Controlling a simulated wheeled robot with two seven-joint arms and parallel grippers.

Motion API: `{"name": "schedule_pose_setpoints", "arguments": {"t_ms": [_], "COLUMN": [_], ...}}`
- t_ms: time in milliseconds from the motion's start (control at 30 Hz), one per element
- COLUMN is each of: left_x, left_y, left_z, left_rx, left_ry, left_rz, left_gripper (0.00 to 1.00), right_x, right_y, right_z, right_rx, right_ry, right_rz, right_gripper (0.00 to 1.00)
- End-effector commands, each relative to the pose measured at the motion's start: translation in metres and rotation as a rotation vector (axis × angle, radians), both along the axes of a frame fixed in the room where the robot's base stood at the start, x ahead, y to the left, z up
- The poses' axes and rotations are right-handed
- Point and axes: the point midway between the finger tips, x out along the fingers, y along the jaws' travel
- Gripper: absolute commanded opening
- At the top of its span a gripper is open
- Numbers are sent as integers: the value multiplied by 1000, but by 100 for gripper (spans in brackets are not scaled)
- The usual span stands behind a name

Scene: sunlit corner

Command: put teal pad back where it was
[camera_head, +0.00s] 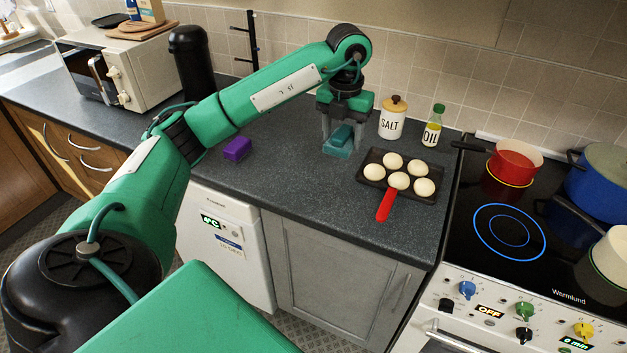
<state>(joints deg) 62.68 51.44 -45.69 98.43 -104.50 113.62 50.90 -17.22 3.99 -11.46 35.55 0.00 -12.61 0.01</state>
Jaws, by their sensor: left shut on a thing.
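The teal pad (338,142) is a small teal block at the middle of the dark counter. My left gripper (342,128) is above it with its fingers pointing down, shut on the pad. I cannot tell whether the pad touches the counter or is slightly above it. My right gripper is not in view.
A purple block (238,148) lies to the left on the counter (290,180). A dark tray (428,195) with several white round things and a red handle is right of the gripper. The salt jar (392,120) and oil bottle (433,128) stand behind. The stove (470,260) is at right.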

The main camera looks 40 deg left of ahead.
Motion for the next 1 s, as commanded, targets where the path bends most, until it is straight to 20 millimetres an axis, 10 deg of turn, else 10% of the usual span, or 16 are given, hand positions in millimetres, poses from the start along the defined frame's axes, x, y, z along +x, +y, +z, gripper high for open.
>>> {"name": "schedule_pose_setpoints", "arguments": {"t_ms": [600, 1000], "left_x": [-1, -1], "left_y": [0, -1], "left_z": [-139, -180], "left_rx": [1, -1], "left_ry": [4, 5], "left_rz": [0, 1], "left_gripper": [37, 37], "right_x": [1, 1], "right_y": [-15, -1], "right_z": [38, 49], "right_rx": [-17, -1], "right_ry": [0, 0], "right_rz": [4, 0], "right_gripper": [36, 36]}}
